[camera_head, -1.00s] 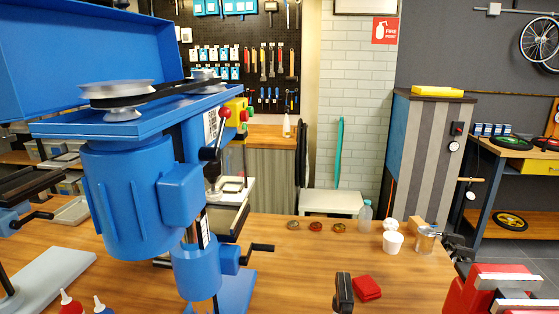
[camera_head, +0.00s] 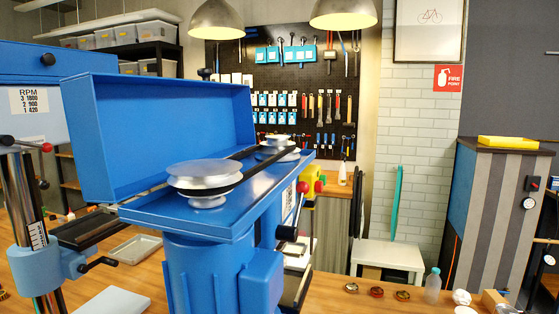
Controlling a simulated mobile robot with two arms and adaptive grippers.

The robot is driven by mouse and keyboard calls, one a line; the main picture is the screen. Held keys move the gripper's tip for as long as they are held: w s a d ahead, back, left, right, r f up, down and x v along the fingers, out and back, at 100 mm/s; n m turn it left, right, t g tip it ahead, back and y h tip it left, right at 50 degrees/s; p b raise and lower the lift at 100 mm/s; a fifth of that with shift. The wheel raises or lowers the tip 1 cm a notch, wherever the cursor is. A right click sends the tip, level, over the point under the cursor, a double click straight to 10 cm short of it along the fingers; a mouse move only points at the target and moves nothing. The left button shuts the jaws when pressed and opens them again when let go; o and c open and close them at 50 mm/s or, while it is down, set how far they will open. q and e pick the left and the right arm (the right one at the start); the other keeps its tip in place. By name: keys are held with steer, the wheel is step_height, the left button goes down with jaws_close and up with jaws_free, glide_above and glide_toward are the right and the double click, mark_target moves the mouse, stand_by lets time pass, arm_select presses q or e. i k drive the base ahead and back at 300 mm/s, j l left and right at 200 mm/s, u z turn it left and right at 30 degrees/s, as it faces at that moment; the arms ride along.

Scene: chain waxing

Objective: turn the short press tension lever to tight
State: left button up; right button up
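The nearer, shorter blue press (camera_head: 215,275) stands in the middle with its belt cover (camera_head: 160,140) swung open. A silver pulley (camera_head: 204,176) at the front and another pulley (camera_head: 278,150) behind it carry a black belt (camera_head: 240,156). On the press's right side a thin lever with a red knob (camera_head: 302,187) points up, and a black knob (camera_head: 287,233) sits at its lower end. I cannot tell from its pose whether it is at tight. Neither gripper is in view.
A taller blue press (camera_head: 35,100) with an RPM label stands at the left. The wooden bench (camera_head: 340,303) holds several small discs, a clear bottle (camera_head: 432,285) and a white cup at the right. A white stool (camera_head: 388,257) and striped cabinet (camera_head: 495,225) stand behind.

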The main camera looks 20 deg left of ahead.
mark_target(285, 233)
steer(key=k+l+z, duration=0.25)
steer(key=k, duration=0.25)
steer(key=k+l+z, duration=0.25)
steer(key=k+l, duration=0.1)
steer(key=k, duration=0.1)
